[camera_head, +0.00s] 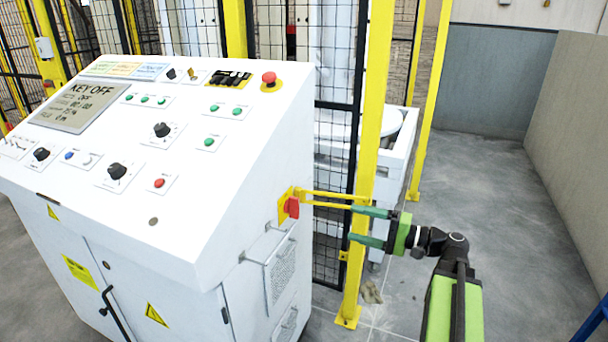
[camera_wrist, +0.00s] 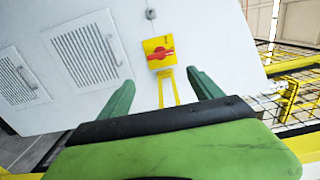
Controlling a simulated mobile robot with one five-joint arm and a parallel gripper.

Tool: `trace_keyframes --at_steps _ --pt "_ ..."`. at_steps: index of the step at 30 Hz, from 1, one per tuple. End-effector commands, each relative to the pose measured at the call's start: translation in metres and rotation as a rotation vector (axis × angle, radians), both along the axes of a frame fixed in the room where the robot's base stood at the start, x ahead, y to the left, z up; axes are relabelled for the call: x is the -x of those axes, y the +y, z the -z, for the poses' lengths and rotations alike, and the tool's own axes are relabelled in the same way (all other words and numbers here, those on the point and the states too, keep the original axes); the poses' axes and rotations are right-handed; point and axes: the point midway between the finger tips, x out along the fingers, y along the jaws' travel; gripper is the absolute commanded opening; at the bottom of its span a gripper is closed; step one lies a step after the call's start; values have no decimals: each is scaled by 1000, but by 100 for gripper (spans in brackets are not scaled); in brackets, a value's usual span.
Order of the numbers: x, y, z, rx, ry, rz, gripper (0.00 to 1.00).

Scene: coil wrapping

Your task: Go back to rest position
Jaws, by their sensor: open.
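My gripper (camera_head: 352,225) is at the right of the white control cabinet in the head view, with its two green fingers apart and pointing left at the cabinet's side. In the wrist view my gripper (camera_wrist: 160,88) is open with nothing between its fingertips. Beyond the fingertips, a red rotary switch (camera_head: 291,207) on a yellow plate sits on the cabinet's side. The switch also shows in the wrist view (camera_wrist: 160,54), apart from the fingers. Two yellow bars (camera_head: 330,199) stand out from the plate toward my gripper.
The white control cabinet (camera_head: 250,160) stands at the left, its screen (camera_head: 82,105) reading KEY OFF. A yellow fence post (camera_head: 372,130) stands close to my gripper, with black mesh (camera_head: 335,160) beside it. A grey wall (camera_head: 575,130) is at the right. The floor (camera_head: 490,190) between is clear.

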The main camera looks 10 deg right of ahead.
Motion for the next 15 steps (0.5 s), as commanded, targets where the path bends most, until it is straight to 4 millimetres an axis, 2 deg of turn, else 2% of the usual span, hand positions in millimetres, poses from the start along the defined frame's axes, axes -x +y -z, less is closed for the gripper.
trace_keyframes --at_steps 2,5,9,12,15 --pt "-2 11 9 32 23 -19 75" --pt "-5 49 47 164 108 -87 75" --pt "7 116 136 536 290 -252 75" --pt "22 136 182 794 375 -342 75" --pt "34 142 211 1016 425 -408 75"
